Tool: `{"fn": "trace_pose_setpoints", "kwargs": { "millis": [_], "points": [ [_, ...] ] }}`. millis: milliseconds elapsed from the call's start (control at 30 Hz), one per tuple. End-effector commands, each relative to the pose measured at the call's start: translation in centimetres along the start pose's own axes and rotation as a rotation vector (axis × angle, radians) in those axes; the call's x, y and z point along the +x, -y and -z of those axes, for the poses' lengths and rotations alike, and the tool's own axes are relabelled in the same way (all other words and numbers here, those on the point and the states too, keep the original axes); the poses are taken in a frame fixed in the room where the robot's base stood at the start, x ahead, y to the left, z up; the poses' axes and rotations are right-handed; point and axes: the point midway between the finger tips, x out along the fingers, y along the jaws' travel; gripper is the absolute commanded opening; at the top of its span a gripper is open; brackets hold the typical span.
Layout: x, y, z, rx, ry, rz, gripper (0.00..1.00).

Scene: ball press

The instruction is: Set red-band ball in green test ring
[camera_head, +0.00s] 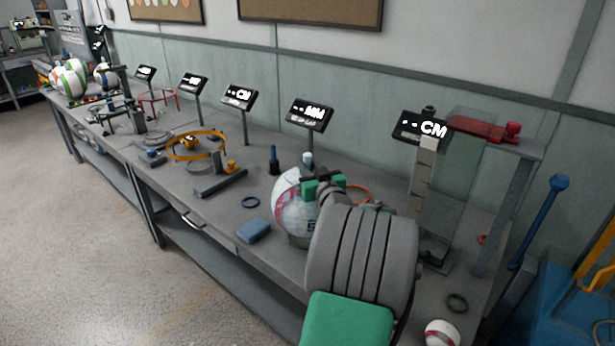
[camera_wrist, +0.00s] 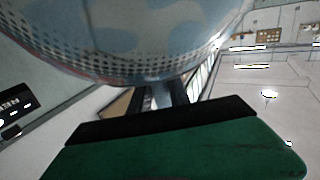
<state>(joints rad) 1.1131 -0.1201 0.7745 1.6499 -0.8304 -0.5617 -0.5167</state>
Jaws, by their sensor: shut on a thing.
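A white ball with a red-pink band and pale blue patches (camera_head: 292,212) is at the middle of the bench in the head view. My gripper (camera_head: 324,186), with green pads, is shut on it, and my grey wrist hides its right side. In the wrist view the ball (camera_wrist: 150,35) fills the top, close above a green finger pad (camera_wrist: 170,150). I cannot tell whether the ball touches anything below. A thin dark, perhaps green, ring on a stand (camera_head: 112,108) is at the far left; I cannot surely pick out the green test ring.
An orange ring stand (camera_head: 197,145), a red ring stand (camera_head: 158,96) and several display signs (camera_head: 309,114) line the bench. A press frame (camera_head: 425,190) stands right. A blue block (camera_head: 253,230) lies near the front edge. Another red-and-white ball (camera_head: 442,333) is at lower right.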

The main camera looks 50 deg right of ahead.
Motion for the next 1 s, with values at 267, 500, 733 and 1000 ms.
{"fn": "trace_pose_setpoints", "kwargs": {
  "millis": [267,500,733,1000],
  "points": [
    [1.1,-0.2,-2.8,0.001,-0.003,-0.001,0.0],
    [1.0,-0.2,-4.0,-0.002,-0.007,-0.001,0.0],
    [1.0,-0.2,-4.4,-0.002,-0.005,-0.001,0.0],
    [0.9,-0.2,-4.7,0.0,-0.001,-0.001,0.36]
  ]
}}
